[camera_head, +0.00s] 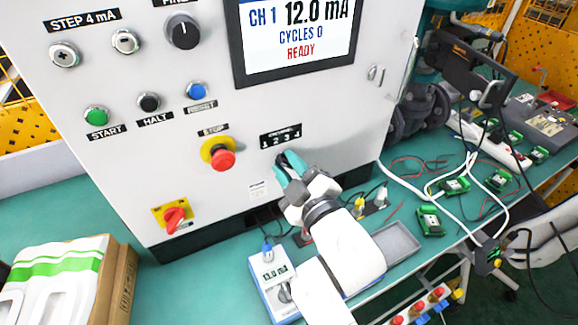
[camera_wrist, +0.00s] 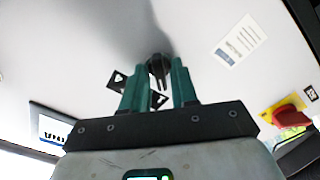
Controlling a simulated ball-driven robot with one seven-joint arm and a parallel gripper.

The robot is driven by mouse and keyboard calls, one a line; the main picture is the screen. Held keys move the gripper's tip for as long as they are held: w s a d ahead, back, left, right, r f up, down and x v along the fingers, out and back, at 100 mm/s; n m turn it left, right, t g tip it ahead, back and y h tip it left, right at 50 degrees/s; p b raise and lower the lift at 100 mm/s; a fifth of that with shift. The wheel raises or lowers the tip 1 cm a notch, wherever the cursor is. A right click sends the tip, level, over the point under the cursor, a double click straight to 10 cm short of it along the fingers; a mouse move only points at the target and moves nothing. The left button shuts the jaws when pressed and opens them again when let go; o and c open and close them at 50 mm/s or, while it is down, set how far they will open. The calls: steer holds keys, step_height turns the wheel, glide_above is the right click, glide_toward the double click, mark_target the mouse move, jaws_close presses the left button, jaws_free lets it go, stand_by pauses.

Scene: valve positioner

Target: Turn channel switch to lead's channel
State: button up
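The channel switch is a black rotary knob (camera_wrist: 158,66) on the pale front panel. The screen (camera_head: 297,35) reads CH 1, 12.0 mA, CYCLES 0, READY. A yellow plug (camera_head: 359,206) and a white plug (camera_head: 381,197) are at the panel's foot; which lead is meant is unclear.
A red stop button (camera_head: 222,159) sits left of my gripper, with a red-and-yellow switch (camera_head: 174,217) lower left. A handheld meter (camera_head: 272,282) with a blue plug and a grey tray (camera_head: 397,243) lie near my arm. Cables and green modules (camera_head: 430,221) cover the right bench.

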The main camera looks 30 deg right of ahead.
jaws_close()
steer(key=shift+m+b, duration=0.35)
steer(key=shift+m, duration=2.45)
steer(key=o, duration=0.5)
jaws_free()
steer(key=shift+s, duration=0.1)
